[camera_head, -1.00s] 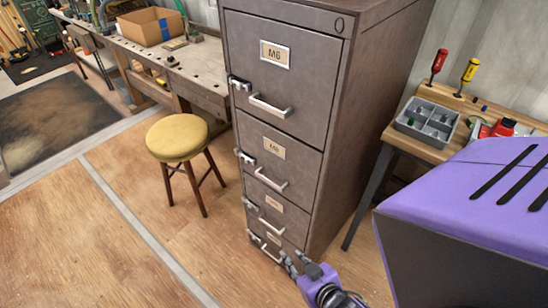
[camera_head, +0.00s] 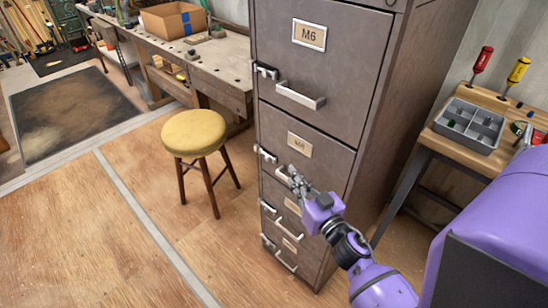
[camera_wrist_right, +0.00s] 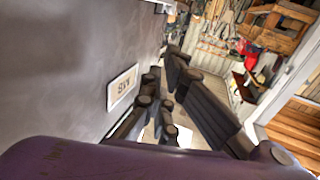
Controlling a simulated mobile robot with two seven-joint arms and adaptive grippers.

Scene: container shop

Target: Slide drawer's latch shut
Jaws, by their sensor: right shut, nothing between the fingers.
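A tall grey-brown metal drawer cabinet (camera_head: 345,60) stands in the middle of the head view. Each drawer has a label, a pale bar handle and a metal latch at its left edge. The top latch (camera_head: 265,70), second latch (camera_head: 267,153) and third latch (camera_head: 268,208) show clearly; their exact positions are too small to tell. My right gripper (camera_head: 296,178) is shut and empty in front of the second drawer, over its handle (camera_head: 281,172), right of the second latch. Its dark fingers show beside the drawer label (camera_wrist_right: 122,87) in the right wrist view. My left gripper is out of view.
A yellow stool (camera_head: 193,132) stands left of the cabinet, in front of a long workbench (camera_head: 180,62). A wooden table (camera_head: 445,138) with a grey tray (camera_head: 468,126) and screwdrivers is at the right. The floor at the front left is clear.

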